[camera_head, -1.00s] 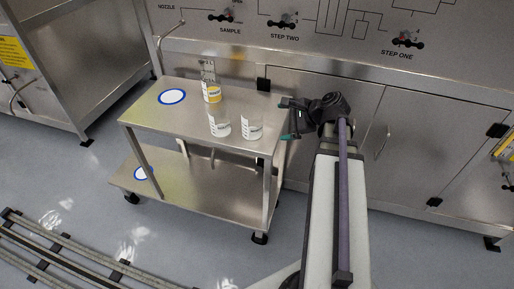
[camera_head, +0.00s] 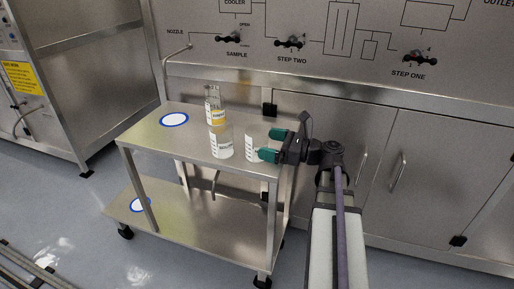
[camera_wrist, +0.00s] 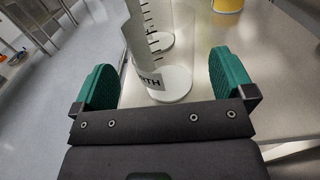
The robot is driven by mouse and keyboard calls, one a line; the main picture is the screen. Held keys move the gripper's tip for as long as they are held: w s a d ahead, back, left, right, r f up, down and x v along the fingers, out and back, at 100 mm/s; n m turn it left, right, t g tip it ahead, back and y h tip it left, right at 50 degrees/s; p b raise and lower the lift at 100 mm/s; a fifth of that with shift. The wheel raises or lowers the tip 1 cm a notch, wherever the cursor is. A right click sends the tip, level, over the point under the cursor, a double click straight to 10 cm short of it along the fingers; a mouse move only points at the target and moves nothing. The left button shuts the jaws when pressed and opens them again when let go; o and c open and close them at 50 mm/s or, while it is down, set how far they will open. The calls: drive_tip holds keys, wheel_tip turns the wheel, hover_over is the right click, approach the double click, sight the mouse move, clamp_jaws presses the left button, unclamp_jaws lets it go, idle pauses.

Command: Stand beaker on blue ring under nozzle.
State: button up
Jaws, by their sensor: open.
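The nozzle (camera_head: 188,48) is a thin bent pipe on the panel at upper left. The blue ring (camera_head: 174,119) with a white centre lies bare on the cart's top, below the nozzle. A clear beaker (camera_head: 250,147) stands upright at the right end of the cart top; it also shows in the wrist view (camera_wrist: 172,84), with dark graduations and a partly hidden label. My gripper (camera_head: 272,145) has green finger pads and is open beside this beaker. In the wrist view the beaker stands ahead, between the lines of my open fingers (camera_wrist: 165,80).
Another clear beaker (camera_head: 221,143) stands just left of the near one. A yellow-banded glass vessel (camera_head: 216,112) stands behind it. A second blue ring (camera_head: 140,204) is on the cart's lower shelf (camera_head: 195,235). Cabinet doors (camera_head: 330,130) stand behind the cart.

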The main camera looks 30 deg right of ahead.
sight(257, 139)
drive_tip(key=x, duration=0.4)
drive_tip(key=shift+w+a+r, duration=0.1)
drive_tip(key=shift+w+r, duration=0.05)
drive_tip(key=shift+w, duration=0.15)
drive_tip(key=shift+c, duration=0.4)
drive_tip(key=c, duration=1)
wheel_tip(257, 139, up, 10)
drive_tip(key=p, duration=1)
drive_tip(key=shift+r, duration=0.15)
